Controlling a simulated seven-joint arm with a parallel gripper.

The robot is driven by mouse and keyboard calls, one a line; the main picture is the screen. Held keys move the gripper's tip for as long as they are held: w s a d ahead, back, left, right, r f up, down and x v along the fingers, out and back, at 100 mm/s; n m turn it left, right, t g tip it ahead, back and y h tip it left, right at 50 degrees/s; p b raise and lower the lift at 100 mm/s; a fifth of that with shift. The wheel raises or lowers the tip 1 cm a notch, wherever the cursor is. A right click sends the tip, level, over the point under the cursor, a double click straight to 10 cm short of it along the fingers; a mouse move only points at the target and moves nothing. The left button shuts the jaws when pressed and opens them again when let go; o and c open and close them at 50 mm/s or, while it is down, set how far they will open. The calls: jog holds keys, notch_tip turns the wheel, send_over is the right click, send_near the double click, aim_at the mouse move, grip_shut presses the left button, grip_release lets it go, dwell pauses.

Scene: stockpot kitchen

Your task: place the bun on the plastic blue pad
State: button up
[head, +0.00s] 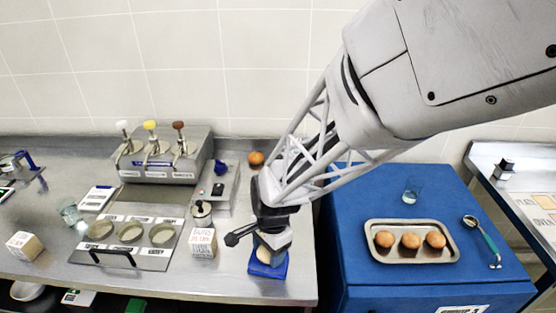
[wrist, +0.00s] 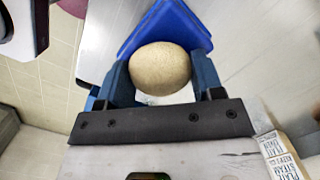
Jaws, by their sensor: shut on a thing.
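The bun (wrist: 160,68) is round and pale tan, held between the two blue fingers of my gripper (wrist: 161,76) in the wrist view. The plastic blue pad (wrist: 178,24) shows just beyond the bun. In the head view my gripper (head: 270,243) points down over the blue pad (head: 268,272), near the counter's front edge. A pale part of the bun (head: 263,255) shows below the gripper, over the pad. I cannot tell whether the bun touches the pad; my gripper hides part of both.
A tray (head: 376,256) with several browner buns sits on a blue cabinet (head: 345,205) at the right, beside a ladle (head: 484,240) and a glass (head: 412,190). A labelled box (head: 203,243) stands left of the pad. Another bun (head: 256,158) lies at the back.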

jog(key=o, duration=0.9)
jog(key=shift+f, duration=0.1)
jog(key=r, duration=0.8)
jog(key=w+d+r, duration=0.1)
jog(key=r, duration=0.3)
jog(key=shift+r, duration=0.1)
jog(key=shift+d, duration=0.1)
jog(key=s+d+r+n+t, duration=0.1)
jog(key=s+d+r+n, duration=0.2)
jog(key=d, duration=0.4)
jog(key=s+d+r+n+t, duration=0.1)
jog(key=s+d+r+n, duration=0.2)
jog(key=s+d, duration=0.3)
jog(key=s+d+r+n+t+h, duration=0.1)
jog(key=s+d+r+n, duration=0.2)
jog(key=d, duration=0.5)
jog(key=shift+s+d+t, duration=0.3)
jog(key=shift+s, duration=0.55)
